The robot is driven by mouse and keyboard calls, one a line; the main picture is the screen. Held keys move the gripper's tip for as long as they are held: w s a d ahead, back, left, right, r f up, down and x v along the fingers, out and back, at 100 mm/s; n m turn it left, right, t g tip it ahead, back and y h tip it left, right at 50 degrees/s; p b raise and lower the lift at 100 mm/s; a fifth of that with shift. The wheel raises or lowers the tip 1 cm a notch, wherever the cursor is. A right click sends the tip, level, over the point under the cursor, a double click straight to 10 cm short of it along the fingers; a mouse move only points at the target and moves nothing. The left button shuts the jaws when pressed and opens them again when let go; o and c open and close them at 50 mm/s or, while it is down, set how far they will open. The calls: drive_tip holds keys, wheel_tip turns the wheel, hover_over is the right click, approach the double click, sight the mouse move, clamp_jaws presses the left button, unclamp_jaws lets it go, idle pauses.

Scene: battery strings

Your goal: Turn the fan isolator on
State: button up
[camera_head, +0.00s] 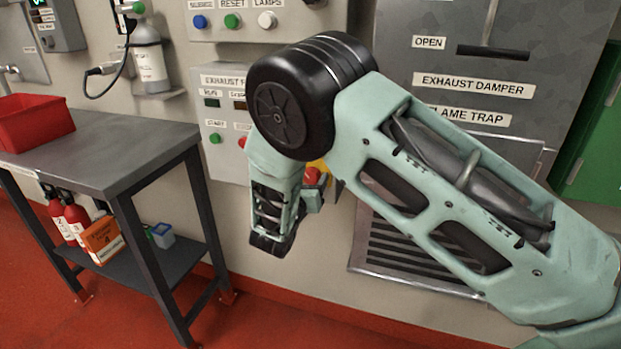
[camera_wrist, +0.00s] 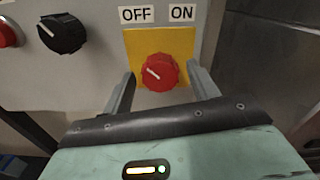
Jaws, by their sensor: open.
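The fan isolator is a round red knob (camera_wrist: 160,72) on a yellow plate (camera_wrist: 183,45), below the OFF label (camera_wrist: 136,14) and the ON label (camera_wrist: 182,13). Its white mark points to the upper left, toward OFF. My gripper (camera_wrist: 161,76) is open, with one finger on each side of the knob. A gap shows between the knob and each finger. In the head view, part of the red knob (camera_head: 312,176) and the yellow plate (camera_head: 321,165) show behind my arm. The fingers are hidden there.
A black rotary knob (camera_wrist: 62,33) and a red button (camera_wrist: 7,34) sit left of the isolator. The exhaust damper panel (camera_head: 398,80) is on the right. A grey workbench (camera_head: 120,150) with a red bin (camera_head: 35,122) stands at the left.

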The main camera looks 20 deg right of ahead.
drive_tip(key=shift+w+d, duration=0.4)
drive_tip(key=shift+w, duration=0.1)
drive_tip(key=c, duration=1)
